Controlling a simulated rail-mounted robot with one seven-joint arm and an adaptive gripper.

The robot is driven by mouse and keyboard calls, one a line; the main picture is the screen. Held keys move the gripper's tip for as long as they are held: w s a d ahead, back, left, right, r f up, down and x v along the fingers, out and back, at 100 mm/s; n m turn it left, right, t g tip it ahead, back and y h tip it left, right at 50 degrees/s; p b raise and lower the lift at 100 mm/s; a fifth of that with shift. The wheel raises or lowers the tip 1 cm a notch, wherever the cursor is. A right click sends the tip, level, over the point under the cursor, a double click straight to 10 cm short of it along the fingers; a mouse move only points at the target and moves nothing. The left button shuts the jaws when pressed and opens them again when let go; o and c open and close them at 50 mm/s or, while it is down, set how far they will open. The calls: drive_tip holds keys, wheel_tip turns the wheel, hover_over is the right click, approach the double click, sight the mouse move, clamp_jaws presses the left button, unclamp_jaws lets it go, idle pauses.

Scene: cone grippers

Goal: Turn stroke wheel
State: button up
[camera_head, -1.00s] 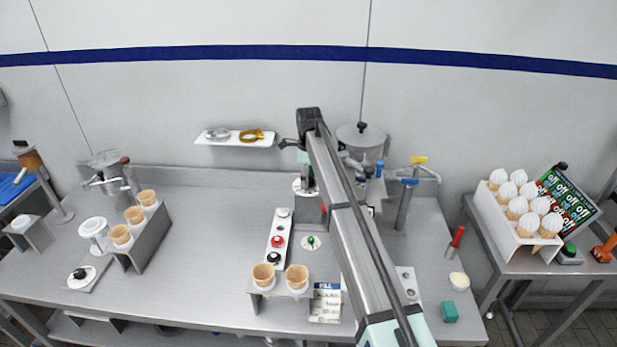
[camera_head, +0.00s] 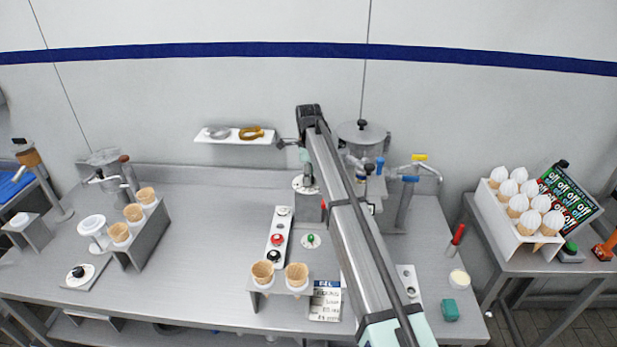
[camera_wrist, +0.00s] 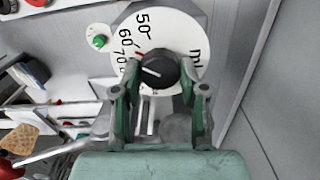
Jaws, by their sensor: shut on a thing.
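The stroke wheel is a white dial (camera_wrist: 185,32) with black numbers, 50, 60 and 70 among them, and "ml" at its right. A round black knob (camera_wrist: 160,72) with a white pointer line stands at its centre. My gripper (camera_wrist: 158,76) has a green-grey finger on each side of this knob and is shut on it. A red mark shows just left of the knob. The lower part of the dial is hidden by the fingers. In the head view the dial is a small white disc (camera_head: 299,187) below the end of my arm, and the fingertips are hard to make out.
A panel with red and black buttons (camera_head: 277,239) and a green knob (camera_head: 311,240) lie in front of the dial. Two cones (camera_head: 263,272) stand in a holder nearer me. A lidded metal hopper (camera_head: 361,133) stands behind right. The bench's left-centre is clear.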

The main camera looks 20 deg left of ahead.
drive_tip(key=n+b, duration=0.1)
drive_tip(key=n, duration=0.4)
drive_tip(key=shift+f+n+b, duration=0.15)
drive_tip(key=shift+n+b, duration=0.15)
drive_tip(key=shift+b, duration=0.05)
drive_tip(key=n+b, duration=0.1)
drive_tip(key=n, duration=0.4)
drive_tip(key=n+b, duration=0.1)
drive_tip(key=n, duration=0.4)
drive_tip(key=shift+s+n, duration=0.1)
drive_tip(key=shift+n, duration=0.3)
drive_tip(key=n, duration=0.5)
drive_tip(key=o, duration=1.2)
drive_tip(key=shift+c, duration=0.2)
